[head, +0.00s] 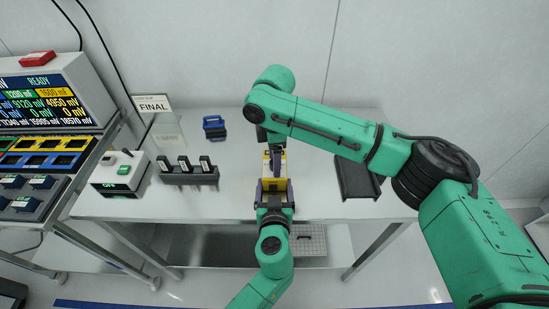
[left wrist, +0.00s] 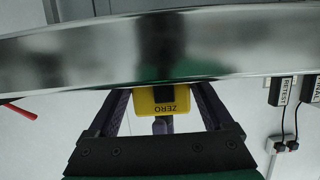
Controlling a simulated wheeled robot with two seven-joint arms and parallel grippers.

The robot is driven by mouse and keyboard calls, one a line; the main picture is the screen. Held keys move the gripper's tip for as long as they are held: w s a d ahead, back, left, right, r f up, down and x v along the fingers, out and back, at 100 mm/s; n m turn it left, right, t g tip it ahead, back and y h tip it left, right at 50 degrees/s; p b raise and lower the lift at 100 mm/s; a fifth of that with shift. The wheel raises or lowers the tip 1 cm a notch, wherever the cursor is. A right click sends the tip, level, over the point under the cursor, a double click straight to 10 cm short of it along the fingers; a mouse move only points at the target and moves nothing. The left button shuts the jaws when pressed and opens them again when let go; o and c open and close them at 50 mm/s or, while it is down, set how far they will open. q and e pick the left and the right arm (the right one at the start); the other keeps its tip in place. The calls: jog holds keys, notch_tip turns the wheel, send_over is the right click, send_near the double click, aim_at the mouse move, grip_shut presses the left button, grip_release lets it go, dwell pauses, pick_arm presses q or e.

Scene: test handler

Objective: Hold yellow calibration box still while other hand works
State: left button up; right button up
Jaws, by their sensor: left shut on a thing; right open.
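The yellow calibration box (head: 276,185) is near the front edge of the table, in the middle of the head view. My left gripper (head: 274,192) reaches in from below and is shut on it, one finger on each side. The left wrist view shows the yellow box (left wrist: 172,99), marked ZERO, between the two fingers. My right gripper (head: 274,160) points down from above at the box's far side and is open. Its fingertips partly cover the box, and I cannot tell whether they touch it.
A black rack (head: 188,176) with several upright modules and a white unit (head: 118,174) with a green switch stand to the left. A blue-handled item (head: 214,127) lies behind. A dark tray (head: 357,178) lies to the right. The FINAL sign (head: 152,104) stands at the back left.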

grip_shut()
jog(key=shift+m, duration=0.8)
grip_release()
jog(key=shift+r, duration=0.1)
notch_tip(320, 180, up, 12)
